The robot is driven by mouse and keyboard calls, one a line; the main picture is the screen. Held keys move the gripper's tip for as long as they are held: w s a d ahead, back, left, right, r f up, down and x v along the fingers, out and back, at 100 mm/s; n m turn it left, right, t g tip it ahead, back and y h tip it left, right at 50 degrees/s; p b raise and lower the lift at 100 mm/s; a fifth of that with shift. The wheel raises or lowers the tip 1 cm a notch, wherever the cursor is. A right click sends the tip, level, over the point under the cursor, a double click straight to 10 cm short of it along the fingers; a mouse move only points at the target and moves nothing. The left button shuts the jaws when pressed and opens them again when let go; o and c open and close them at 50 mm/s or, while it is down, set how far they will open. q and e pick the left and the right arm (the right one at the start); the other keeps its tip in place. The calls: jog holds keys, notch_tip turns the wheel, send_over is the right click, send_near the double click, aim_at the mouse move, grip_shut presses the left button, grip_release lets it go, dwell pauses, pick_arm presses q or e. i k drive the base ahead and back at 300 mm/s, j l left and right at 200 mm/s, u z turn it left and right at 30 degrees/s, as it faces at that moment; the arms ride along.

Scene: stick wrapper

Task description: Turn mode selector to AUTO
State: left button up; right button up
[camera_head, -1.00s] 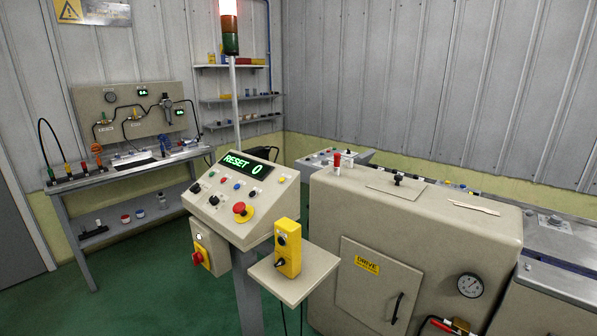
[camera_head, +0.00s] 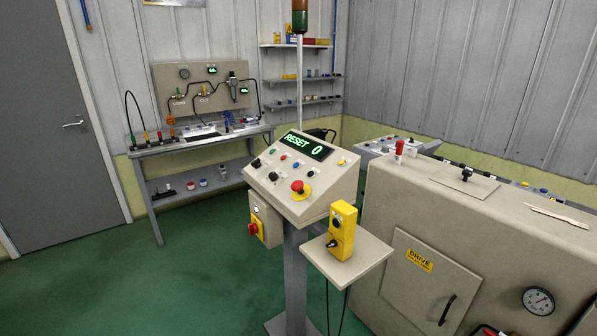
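The control console (camera_head: 300,178) stands on a grey post near the middle of the head view. The sloped panel carries a red emergency button (camera_head: 298,187) on a yellow base, several small coloured buttons and black knobs. One black knob (camera_head: 256,163) is at the panel's left edge and another (camera_head: 273,176) is lower, right of it. I cannot read their labels, so I cannot tell which is the mode selector or where it points. Neither of my grippers is in view.
A yellow pendant box (camera_head: 341,229) stands on a small shelf (camera_head: 365,257) at the console's right. A beige drive cabinet (camera_head: 480,220) fills the right side. A workbench (camera_head: 190,143) stands at the back left. The green floor (camera_head: 190,275) at front left is clear.

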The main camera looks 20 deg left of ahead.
aim_at(256, 163)
jog(key=i+j, duration=0.15)
jog(key=j, duration=0.3)
jog(key=i+j, duration=0.1)
jog(key=j, duration=0.35)
jog(key=i+j, duration=0.15)
jog(key=j, duration=0.3)
jog(key=i+j+z, duration=0.1)
jog(key=j, duration=0.35)
jog(key=i+j, duration=0.1)
jog(key=j, duration=0.4)
jog(key=i+j, duration=0.15)
jog(key=j, duration=0.3)
